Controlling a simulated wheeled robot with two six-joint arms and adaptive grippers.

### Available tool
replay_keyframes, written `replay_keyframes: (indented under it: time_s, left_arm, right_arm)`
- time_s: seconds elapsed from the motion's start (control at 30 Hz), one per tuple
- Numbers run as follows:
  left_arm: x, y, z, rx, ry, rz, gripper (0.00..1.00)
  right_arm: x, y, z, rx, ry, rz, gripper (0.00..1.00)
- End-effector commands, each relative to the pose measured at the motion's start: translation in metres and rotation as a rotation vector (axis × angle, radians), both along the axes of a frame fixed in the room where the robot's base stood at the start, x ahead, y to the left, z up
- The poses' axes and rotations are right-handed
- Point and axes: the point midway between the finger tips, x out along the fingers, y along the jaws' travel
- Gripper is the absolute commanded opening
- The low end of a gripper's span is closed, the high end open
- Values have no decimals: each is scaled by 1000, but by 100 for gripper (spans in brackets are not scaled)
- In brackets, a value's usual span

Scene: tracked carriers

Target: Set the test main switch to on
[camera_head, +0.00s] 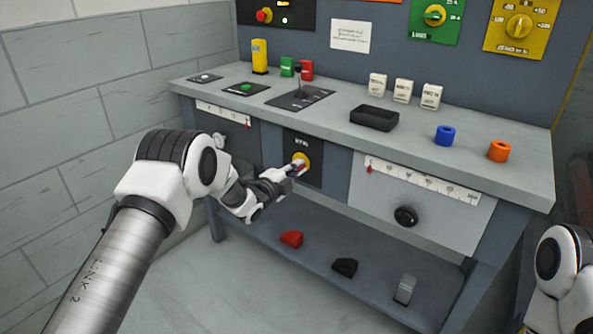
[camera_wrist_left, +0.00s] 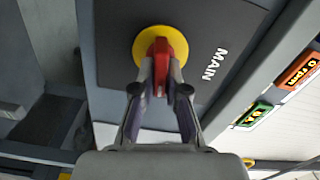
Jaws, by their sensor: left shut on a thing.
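The main switch is on a dark panel (camera_head: 312,174) on the front of the bench. It has a yellow round plate (camera_head: 305,157) and a red handle, which shows clearly in the left wrist view (camera_wrist_left: 160,62) beside the word MAIN. My left gripper (camera_head: 292,170) reaches it from the left, and its two fingers (camera_wrist_left: 160,92) are shut on the red handle, one on each side. The fingers hide part of the handle. In the left wrist view the handle points toward the gripper. My right arm shows at the right edge; its gripper is out of view.
The bench top (camera_head: 330,122) carries a black tray (camera_head: 374,118), several white blocks, a blue ring (camera_head: 445,135) and an orange ring (camera_head: 498,151). A drawer front with a scale and black knob (camera_head: 405,216) is right of the switch. Blocks lie on the lower shelf (camera_head: 325,265).

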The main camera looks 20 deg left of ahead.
Motion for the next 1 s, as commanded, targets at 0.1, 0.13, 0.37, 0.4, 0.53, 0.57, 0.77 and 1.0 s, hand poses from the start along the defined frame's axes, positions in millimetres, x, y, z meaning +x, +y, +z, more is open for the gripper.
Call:
replay_keyframes:
  time_s: [0.1,0.13,0.37,0.4,0.53,0.57,0.77,1.0]
  left_arm:
    - [0,0,-2,70,-26,-1,0]
    - [0,0,-2,85,-31,-1,0]
    - [0,-1,-3,170,-61,-1,0]
    - [0,-1,-3,179,-64,-1,0]
    - [0,-1,-3,194,-70,-1,0]
    - [0,-1,-3,196,-69,-1,0]
    - [0,-1,-3,199,-70,-1,0]
    - [0,-1,-3,197,-70,-1,38]
  right_arm:
    - [0,0,-4,0,0,0,0]
    - [0,0,-5,0,0,0,0]
    - [0,0,-8,0,0,0,0]
    - [0,0,-8,0,0,0,0]
    - [0,0,-8,0,0,0,0]
    - [0,0,-8,0,0,0,0]
    - [0,0,-8,0,0,0,0]
    - [0,0,-8,0,0,0,0]
